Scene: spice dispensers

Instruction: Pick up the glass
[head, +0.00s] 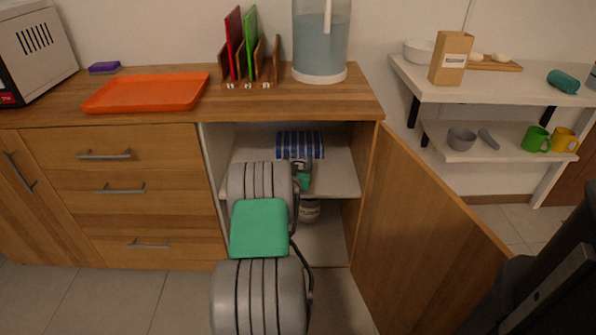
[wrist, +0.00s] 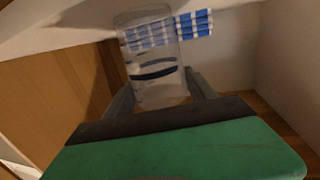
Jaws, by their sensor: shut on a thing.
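The glass (wrist: 153,75) is a clear tumbler with a dark band. In the wrist view it stands roughly upright between the two fingers of my gripper (wrist: 160,95), which is shut on it. In the head view my arm reaches into the open cabinet and hides most of my gripper; I cannot make out the glass clearly there.
A blue-and-white striped item (head: 299,145) lies on the cabinet's shelf (head: 343,178) and shows behind the glass in the wrist view (wrist: 194,24). A jar (head: 309,211) is in the lower compartment. The open cabinet door (head: 420,240) stands to the right of my arm.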

